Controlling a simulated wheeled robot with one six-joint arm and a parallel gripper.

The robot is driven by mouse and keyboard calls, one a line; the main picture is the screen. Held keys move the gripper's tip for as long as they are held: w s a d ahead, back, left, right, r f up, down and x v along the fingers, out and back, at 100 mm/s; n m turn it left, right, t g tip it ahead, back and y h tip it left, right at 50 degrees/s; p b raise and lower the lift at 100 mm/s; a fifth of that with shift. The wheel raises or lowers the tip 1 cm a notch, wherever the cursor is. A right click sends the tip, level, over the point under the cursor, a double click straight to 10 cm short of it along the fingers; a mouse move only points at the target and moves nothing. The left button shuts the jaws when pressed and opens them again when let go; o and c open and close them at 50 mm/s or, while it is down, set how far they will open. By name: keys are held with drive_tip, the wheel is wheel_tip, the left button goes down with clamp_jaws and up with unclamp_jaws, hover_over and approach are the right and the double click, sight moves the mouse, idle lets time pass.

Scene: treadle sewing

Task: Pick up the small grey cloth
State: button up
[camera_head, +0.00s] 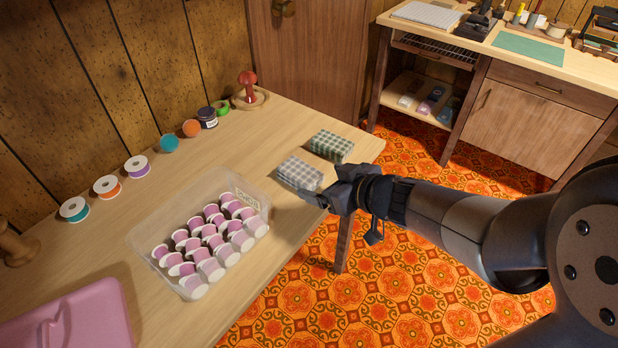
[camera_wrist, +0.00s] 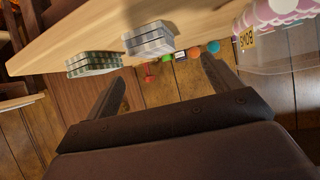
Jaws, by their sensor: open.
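The small grey cloth (camera_head: 299,173) is a folded grey-and-white checked stack lying on the table near its right edge. In the wrist view the grey cloth (camera_wrist: 149,39) shows ahead, between the directions of the two fingers. My gripper (camera_head: 322,193) is open and empty, just to the right of and in front of the grey cloth at the table's edge. In the wrist view the fingers of my gripper (camera_wrist: 165,80) are spread wide, with nothing between them. Whether a finger touches the cloth cannot be told.
A green checked folded cloth (camera_head: 330,146) lies just behind the grey one. A clear bin (camera_head: 150,222) of pink spools stands to the left. Several spools and jars line the wall side, with a red mushroom (camera_head: 247,85) on a dish. The wooden table (camera_head: 260,135) is bare between.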

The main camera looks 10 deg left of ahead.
sight(301, 171)
drive_tip(key=b+x, duration=0.1)
drive_tip(key=x, duration=0.2)
drive_tip(key=b+x, duration=0.1)
drive_tip(key=x, duration=0.2)
drive_tip(key=w+b+x, duration=0.1)
drive_tip(key=x, duration=0.2)
drive_tip(key=shift+s+d+r, duration=0.1)
drive_tip(key=shift+d+r, duration=0.05)
drive_tip(key=shift+r, duration=0.15)
drive_tip(key=shift+c, duration=0.4)
drive_tip(key=c, duration=1)
drive_tip(key=shift+r, duration=0.1)
